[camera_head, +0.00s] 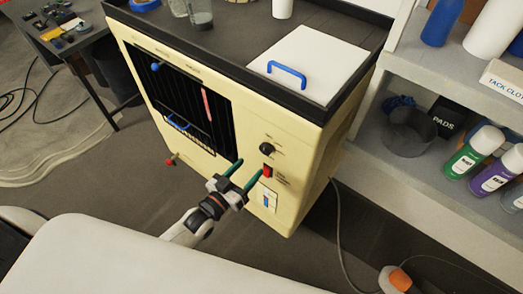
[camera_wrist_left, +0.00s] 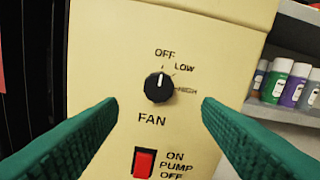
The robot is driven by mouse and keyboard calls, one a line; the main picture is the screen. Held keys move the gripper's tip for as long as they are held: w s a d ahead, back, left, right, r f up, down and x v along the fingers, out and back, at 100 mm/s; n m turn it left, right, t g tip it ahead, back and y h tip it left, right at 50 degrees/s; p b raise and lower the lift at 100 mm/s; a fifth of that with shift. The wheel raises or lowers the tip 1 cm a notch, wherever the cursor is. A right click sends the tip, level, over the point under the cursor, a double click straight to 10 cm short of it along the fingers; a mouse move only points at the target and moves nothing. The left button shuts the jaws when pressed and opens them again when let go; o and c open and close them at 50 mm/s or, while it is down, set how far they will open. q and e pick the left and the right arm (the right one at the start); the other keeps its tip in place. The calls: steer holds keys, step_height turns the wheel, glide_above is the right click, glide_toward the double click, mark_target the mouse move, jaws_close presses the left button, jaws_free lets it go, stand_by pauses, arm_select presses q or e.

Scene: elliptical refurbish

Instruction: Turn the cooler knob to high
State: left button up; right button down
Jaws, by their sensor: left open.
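The cooler (camera_head: 305,151) is a cream cabinet with a black top. Its black fan knob (camera_head: 266,149) is on the front panel at the right. In the left wrist view the knob (camera_wrist_left: 158,88) has a white pointer line aimed up toward the OFF mark, with LOW and HIGH marked clockwise from there. My left gripper (camera_head: 249,167) is open and empty in front of the panel, below the knob in the head view. In the left wrist view its green fingers (camera_wrist_left: 160,105) stand apart on either side of the knob, not touching it. My right gripper is not in view.
A red pump switch (camera_wrist_left: 144,163) sits just below the knob, and shows in the head view (camera_head: 266,172). A black grille (camera_head: 185,100) is left of the panel. Shelves with spray cans (camera_head: 473,151) stand at the right. A cable runs along the floor.

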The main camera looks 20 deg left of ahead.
mark_target(264, 152)
arm_select(q)
steer(key=x, duration=0.6)
steer(key=shift+w+p, duration=0.2)
steer(key=shift+p, duration=0.1)
steer(key=shift+w+d+f, duration=0.1)
steer(key=shift+w+d, duration=0.1)
steer(key=shift+w, duration=0.3)
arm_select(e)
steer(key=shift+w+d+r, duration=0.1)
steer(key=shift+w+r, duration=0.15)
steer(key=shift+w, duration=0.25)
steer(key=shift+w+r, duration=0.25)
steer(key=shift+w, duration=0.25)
arm_select(q)
steer(key=shift+c, duration=0.9)
steer(key=c, duration=0.8)
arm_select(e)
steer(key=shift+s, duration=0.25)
